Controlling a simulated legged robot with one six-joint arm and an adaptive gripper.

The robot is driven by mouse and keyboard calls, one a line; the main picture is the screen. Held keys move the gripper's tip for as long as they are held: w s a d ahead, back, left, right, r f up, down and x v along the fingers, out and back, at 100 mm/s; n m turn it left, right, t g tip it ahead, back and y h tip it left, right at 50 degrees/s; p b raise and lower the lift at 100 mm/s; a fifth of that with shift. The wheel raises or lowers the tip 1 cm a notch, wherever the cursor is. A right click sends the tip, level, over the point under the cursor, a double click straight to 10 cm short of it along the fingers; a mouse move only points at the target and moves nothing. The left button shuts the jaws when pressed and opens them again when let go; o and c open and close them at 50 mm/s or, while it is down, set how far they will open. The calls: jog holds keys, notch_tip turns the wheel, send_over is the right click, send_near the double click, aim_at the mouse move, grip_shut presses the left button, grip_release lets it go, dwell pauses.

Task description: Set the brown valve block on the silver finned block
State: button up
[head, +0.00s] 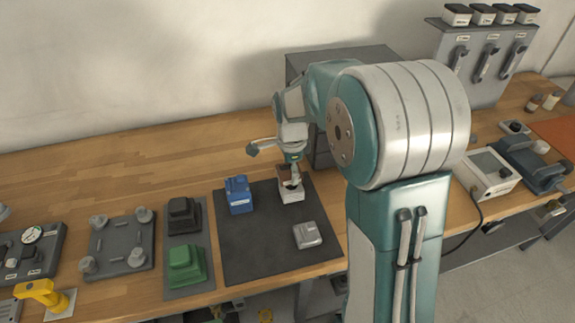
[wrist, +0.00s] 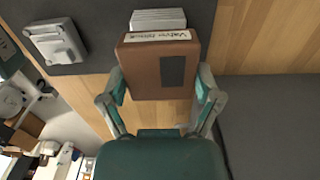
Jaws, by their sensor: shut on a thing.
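The brown valve block (wrist: 152,84) is between the two fingers of my gripper (wrist: 160,92) in the wrist view; its white label faces the camera. My gripper is shut on it. In the head view, my gripper (head: 291,176) and the brown valve block (head: 283,174) are at the silver finned block (head: 291,196) on the dark mat. In the wrist view, the silver finned block (wrist: 158,19) shows its pale ridges just beyond the label edge; the brown block hides the rest. I cannot tell whether the two blocks touch.
On the dark mat (head: 262,262) stand a blue block (head: 239,195) to the left and a grey block (head: 308,235) in front. A grey cabinet (head: 325,58) stands behind. Green (head: 186,266) and black (head: 183,215) blocks are further left. The mat's front left is clear.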

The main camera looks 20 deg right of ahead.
jog(key=shift+d+f, duration=0.3)
jog(key=shift+f, duration=0.25)
jog(key=shift+d+f, duration=0.3)
jog(key=shift+f, duration=0.2)
jog(key=shift+a+f, duration=0.1)
jog(key=shift+a, duration=0.45)
jog(key=shift+d+f, duration=0.25)
jog(key=shift+d, duration=0.05)
jog(key=shift+f, duration=0.3)
dwell(1.0)
jog(key=o, duration=1.1)
